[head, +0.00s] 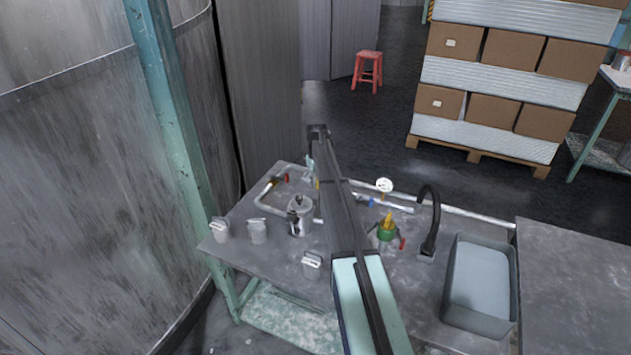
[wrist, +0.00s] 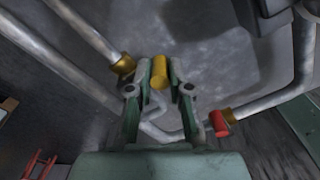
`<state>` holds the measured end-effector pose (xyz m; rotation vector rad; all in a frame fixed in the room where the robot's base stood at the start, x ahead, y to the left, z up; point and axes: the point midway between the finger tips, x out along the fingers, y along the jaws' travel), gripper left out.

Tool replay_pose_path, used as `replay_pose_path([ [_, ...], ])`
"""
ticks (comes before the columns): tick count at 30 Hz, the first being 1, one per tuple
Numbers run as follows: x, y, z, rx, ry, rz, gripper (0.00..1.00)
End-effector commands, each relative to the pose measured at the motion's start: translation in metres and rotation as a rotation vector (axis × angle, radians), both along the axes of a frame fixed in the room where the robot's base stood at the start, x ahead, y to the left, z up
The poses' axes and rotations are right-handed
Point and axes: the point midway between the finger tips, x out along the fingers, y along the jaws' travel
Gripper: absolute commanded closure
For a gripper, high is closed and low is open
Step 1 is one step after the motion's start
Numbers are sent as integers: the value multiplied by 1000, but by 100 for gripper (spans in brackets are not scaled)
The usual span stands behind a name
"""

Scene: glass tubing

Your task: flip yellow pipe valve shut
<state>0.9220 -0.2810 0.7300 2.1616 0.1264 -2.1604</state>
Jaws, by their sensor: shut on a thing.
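The yellow valve handle (wrist: 159,72) is between the two green fingers of my gripper (wrist: 160,90) in the wrist view, and the fingers are closed on it. A brass-coloured fitting (wrist: 123,65) sits on the grey pipe just left of the fingers. In the head view my arm crosses the middle of the picture and hides most of the gripper. A small yellow patch (head: 317,184) shows beside the arm at the back of the workbench. The contact itself is not visible from there.
A red valve handle (wrist: 218,122) is right of the gripper. The grey workbench (head: 265,222) carries pipes, several pitchers, a gauge (head: 384,185), a green-based object with a yellow top (head: 386,230), a black faucet (head: 430,220) and a sink (head: 480,318). Boxes on a pallet (head: 480,155) stand behind.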

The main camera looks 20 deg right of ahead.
Motion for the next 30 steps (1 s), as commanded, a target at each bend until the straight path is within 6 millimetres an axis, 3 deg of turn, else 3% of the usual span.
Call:
replay_pose_path([
  [15, -2, -1, -1, 1, 3, 23, 100],
  [16, -2, -1, -1, 1, 3, 22, 77],
  [18, -2, -1, -1, 1, 3, 22, 56],
  [30, -1, -1, 4, 0, 0, 22, 56],
])
